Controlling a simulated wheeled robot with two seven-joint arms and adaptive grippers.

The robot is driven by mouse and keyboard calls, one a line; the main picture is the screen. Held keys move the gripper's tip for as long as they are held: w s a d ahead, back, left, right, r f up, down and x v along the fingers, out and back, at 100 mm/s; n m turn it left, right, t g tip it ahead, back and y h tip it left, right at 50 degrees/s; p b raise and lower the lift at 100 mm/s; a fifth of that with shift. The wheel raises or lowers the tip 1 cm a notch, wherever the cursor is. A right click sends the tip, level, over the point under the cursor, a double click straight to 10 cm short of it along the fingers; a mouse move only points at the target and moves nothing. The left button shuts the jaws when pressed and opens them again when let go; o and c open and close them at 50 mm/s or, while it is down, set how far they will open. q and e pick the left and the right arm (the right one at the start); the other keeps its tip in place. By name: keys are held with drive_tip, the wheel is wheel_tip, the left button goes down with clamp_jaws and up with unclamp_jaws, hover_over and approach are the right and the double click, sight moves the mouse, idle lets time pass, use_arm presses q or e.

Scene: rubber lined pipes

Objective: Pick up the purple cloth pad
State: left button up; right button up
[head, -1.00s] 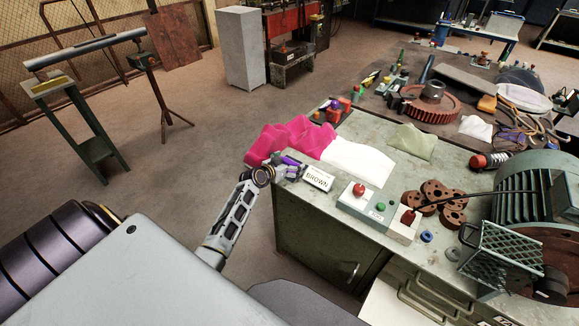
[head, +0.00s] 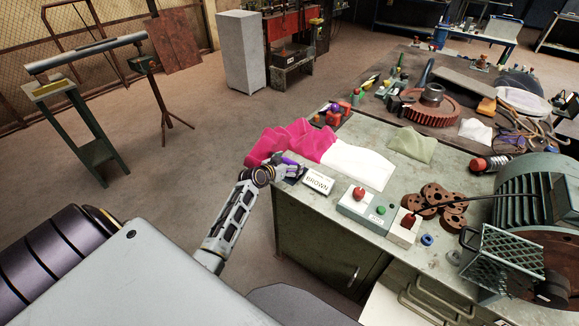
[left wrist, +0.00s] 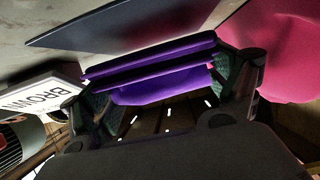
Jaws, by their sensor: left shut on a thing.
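The purple cloth pad (left wrist: 155,75) is between the fingers of my left gripper (left wrist: 160,90) in the left wrist view, folded in layers. In the head view my left gripper (head: 283,168) is at the left edge of the workbench, and a small bit of the purple pad (head: 289,160) shows at its fingers. The gripper is shut on the pad. A dark shadow lies on the bench surface beyond the pad; I cannot tell how far above the bench the pad is. My right gripper is not in view.
A pink cloth (head: 297,140) lies just behind the gripper, beside a white cloth (head: 360,163). A sign reading BROWN (head: 318,182) is close to the right. Button boxes (head: 358,203), brown discs (head: 440,202) and a motor (head: 530,195) stand farther right on the bench (head: 300,215).

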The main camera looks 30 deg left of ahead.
sight(289, 161)
use_arm(q)
wheel_tip(289, 161, up, 8)
drive_tip(key=shift+r, duration=0.1)
idle(0.4)
